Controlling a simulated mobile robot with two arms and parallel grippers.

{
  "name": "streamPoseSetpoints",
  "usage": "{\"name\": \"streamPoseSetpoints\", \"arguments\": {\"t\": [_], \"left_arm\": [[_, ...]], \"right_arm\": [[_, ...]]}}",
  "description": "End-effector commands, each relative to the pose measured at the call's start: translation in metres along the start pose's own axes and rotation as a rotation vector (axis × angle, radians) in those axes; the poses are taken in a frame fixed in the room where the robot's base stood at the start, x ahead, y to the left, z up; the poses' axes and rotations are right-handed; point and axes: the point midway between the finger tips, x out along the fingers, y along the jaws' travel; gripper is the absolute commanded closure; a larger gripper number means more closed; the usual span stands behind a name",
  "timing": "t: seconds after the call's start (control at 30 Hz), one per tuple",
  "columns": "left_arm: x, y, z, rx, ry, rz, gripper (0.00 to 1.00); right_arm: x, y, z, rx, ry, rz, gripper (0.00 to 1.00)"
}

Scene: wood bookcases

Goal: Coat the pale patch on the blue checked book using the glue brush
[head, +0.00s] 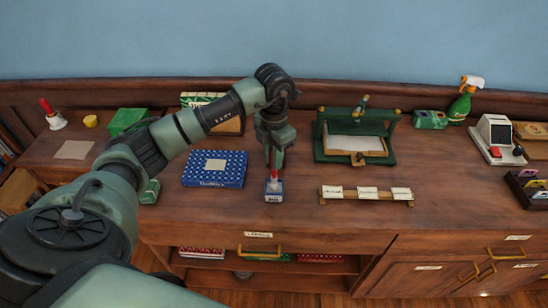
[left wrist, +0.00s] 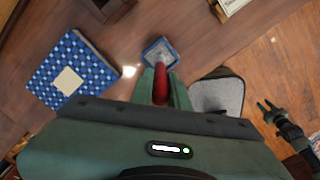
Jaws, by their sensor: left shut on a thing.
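The blue checked book (head: 232,181) lies flat on the wooden desk, with a square pale patch (head: 215,165) on its cover. Both show at the left of the left wrist view, the book (left wrist: 92,62) and the patch (left wrist: 68,81). My left gripper (head: 274,163) points down, shut on the red handle of the glue brush (left wrist: 160,85). The brush stands over a small blue and white glue pot (head: 273,196), to the right of the book. Its bristles are hidden; I cannot tell how deep they sit. My right gripper (left wrist: 266,113) shows only in the left wrist view, with its fingers apart and empty.
A wooden rack with white labels (head: 367,193) and a green press (head: 355,140) stand right of the pot. A green box (head: 128,121) and a paper sheet (head: 74,150) lie left of the book. The desk's front edge is close to the pot.

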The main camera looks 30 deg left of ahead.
Motion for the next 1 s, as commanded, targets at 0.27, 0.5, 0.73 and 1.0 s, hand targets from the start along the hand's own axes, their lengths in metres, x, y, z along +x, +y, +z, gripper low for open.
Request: {"name": "streamPoseSetpoints", "arguments": {"t": [0.27,0.5,0.73,1.0], "left_arm": [[0.001,0.0,-0.001,0.0,0.002,-0.001,1.0],[-0.01,0.0,0.0,0.001,0.002,0.0,1.0],[-0.029,0.0,-0.001,0.001,0.002,0.0,1.0],[-0.051,0.0,0.0,0.001,0.0,0.0,1.0]], "right_arm": [[0.0,0.001,0.0,0.0,0.0,0.002,0.64],[-0.008,0.002,-0.001,0.001,0.0,0.002,0.64],[-0.02,0.002,-0.002,0.001,0.0,0.002,0.64],[-0.034,0.002,-0.003,0.001,0.0,0.001,0.64]]}}
